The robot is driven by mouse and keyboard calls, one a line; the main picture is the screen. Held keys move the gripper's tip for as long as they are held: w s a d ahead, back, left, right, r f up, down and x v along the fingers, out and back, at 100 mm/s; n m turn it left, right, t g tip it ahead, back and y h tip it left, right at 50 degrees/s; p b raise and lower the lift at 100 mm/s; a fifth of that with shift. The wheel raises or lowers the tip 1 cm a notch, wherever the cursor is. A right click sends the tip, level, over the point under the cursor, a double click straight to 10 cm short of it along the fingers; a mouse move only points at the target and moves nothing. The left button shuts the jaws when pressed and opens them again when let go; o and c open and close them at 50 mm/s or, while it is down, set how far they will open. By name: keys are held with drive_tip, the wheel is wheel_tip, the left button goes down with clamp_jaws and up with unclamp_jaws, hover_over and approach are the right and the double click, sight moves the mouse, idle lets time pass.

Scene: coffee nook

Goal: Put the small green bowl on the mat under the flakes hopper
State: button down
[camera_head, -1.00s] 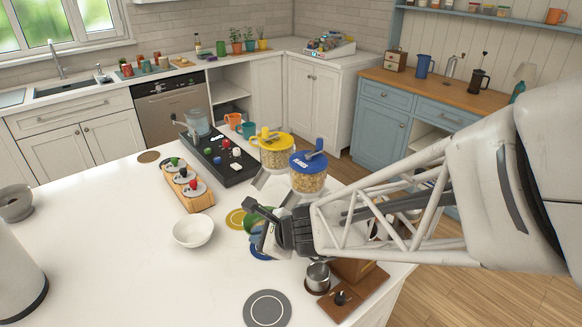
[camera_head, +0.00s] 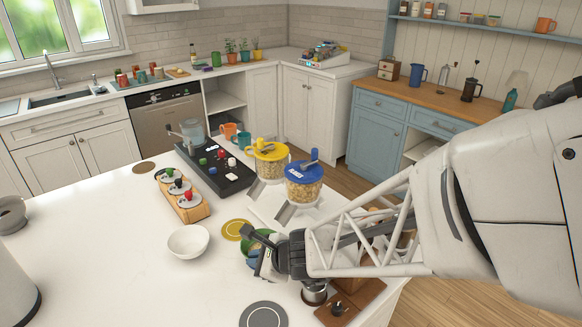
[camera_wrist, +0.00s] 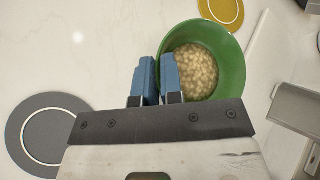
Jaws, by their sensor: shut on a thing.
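The small green bowl (camera_head: 247,248) shows beside my gripper in the head view, partly hidden by it. In the wrist view the bowl (camera_wrist: 233,62) holds pale round pieces. My gripper (camera_wrist: 158,75) is shut on its rim at the left, one finger outside and one inside. The hopper with the yellow lid (camera_head: 268,163) and the hopper with the blue lid (camera_head: 304,184) stand behind the bowl, both holding pale contents. I cannot read which is the flakes hopper. A yellow mat (camera_head: 233,230) lies just behind the bowl; it also shows in the wrist view (camera_wrist: 230,12).
A white bowl (camera_head: 188,242) stands left of my gripper. A grey round mat (camera_head: 264,315) lies at the front. A wooden rack (camera_head: 183,198) and a dark panel with buttons (camera_head: 217,166) stand farther back. The counter's left part is largely clear.

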drive_tip(key=shift+f, duration=0.15)
drive_tip(key=c, duration=1.3)
unclamp_jaws()
drive_tip(key=shift+o, duration=0.2)
drive_tip(key=shift+r, duration=0.2)
drive_tip(key=shift+s+d+r, duration=0.15)
drive_tip(key=shift+d+r, duration=0.15)
drive_tip(key=shift+d, duration=0.1)
drive_tip(key=v, duration=1.1)
drive_tip(key=shift+r, duration=0.1)
